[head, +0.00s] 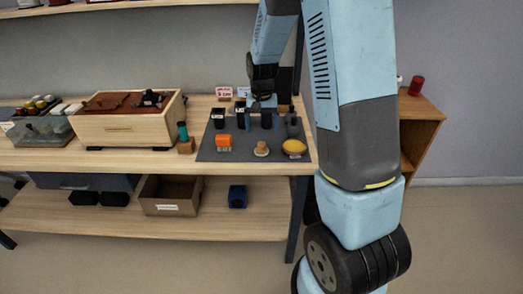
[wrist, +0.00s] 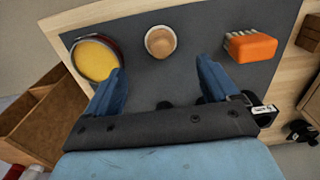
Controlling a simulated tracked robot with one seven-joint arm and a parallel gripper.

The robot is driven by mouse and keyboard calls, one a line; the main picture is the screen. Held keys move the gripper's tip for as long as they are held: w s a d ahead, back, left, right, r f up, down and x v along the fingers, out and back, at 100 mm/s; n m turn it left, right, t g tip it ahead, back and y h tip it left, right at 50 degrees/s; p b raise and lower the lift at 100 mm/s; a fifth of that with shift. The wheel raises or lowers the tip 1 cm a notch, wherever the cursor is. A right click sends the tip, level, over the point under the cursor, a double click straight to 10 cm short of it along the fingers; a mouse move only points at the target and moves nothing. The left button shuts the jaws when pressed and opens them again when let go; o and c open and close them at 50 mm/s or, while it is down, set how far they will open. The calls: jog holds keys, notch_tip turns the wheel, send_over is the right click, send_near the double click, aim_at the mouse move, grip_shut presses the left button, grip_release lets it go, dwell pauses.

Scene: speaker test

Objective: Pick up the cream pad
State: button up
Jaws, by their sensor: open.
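A small round cream-tan piece (head: 261,149), the closest match to the cream pad, rests on the dark mat (head: 206,152) near its front edge. In the wrist view this piece (wrist: 160,41) has a pale rim and a browner middle. It lies beyond my fingertips, roughly centred between them and clear of both. My gripper (head: 262,101) is over the back part of the mat, among the black cups. In the wrist view my gripper (wrist: 160,75) is open, with two blue fingers spread and nothing between them.
An orange brush (head: 223,142) stands left of the cream piece and a yellow item (head: 294,148) right. Black cups (head: 218,118) and a dark bottle (head: 292,121) stand behind. A wooden box (head: 125,125) and a green-topped tool (head: 184,137) are left of the mat.

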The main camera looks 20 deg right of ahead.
aim_at(261, 143)
notch_tip(261, 143, down, 10)
jog(key=shift+r, duration=0.15)
dwell(0.5)
jog(key=c, duration=1.1)
jog(key=shift+c, duration=0.2)
jog(key=shift+r, duration=0.15)
